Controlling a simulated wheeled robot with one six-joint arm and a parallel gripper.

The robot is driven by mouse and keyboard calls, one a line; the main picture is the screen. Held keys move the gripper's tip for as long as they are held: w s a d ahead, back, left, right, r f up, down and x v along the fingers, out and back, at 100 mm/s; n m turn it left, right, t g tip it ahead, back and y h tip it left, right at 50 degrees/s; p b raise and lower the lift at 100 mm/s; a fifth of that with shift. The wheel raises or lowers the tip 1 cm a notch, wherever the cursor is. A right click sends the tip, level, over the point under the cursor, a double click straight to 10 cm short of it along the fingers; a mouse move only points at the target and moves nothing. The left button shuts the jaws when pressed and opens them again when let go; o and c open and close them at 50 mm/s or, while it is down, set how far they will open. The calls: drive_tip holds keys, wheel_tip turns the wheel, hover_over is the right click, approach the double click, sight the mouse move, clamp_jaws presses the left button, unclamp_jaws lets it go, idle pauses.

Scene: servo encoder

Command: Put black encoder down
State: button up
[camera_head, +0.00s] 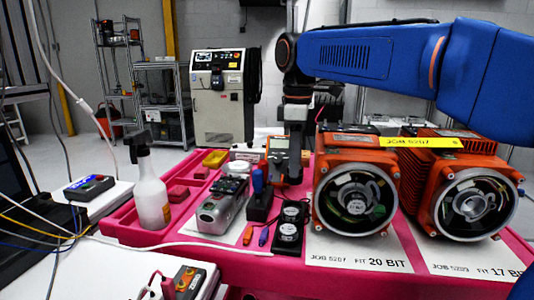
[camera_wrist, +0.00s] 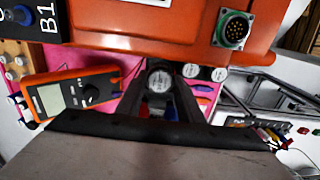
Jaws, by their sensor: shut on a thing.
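My gripper (camera_head: 288,178) points down over the pink workbench, just left of the left orange motor. In the wrist view my gripper (camera_wrist: 162,103) is shut on the black encoder (camera_wrist: 160,77), whose round pale face shows between the fingers. In the head view I cannot clearly make out the held encoder against the dark fingers. Two other black units with round faces stand on the bench in front of my gripper, a rear one (camera_head: 293,211) and a front one (camera_head: 287,238). Whether the held encoder touches the bench cannot be told.
Two big orange motors, left (camera_head: 356,190) and right (camera_head: 468,195), stand close to the right on white job sheets. An orange multimeter (camera_wrist: 72,94) is near my gripper. A grey device (camera_head: 222,205) and a spray bottle (camera_head: 150,190) stand to the left. Cables cross the front.

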drive_tip(key=shift+f, duration=0.4)
wheel_tip(320, 180, up, 2)
drive_tip(key=shift+r, duration=0.1)
drive_tip(key=shift+f, duration=4.85)
drive_tip(key=o, duration=1.2)
drive_tip(key=shift+f, duration=0.1)
wheel_tip(320, 180, up, 12)
drive_tip(key=shift+r, duration=0.15)
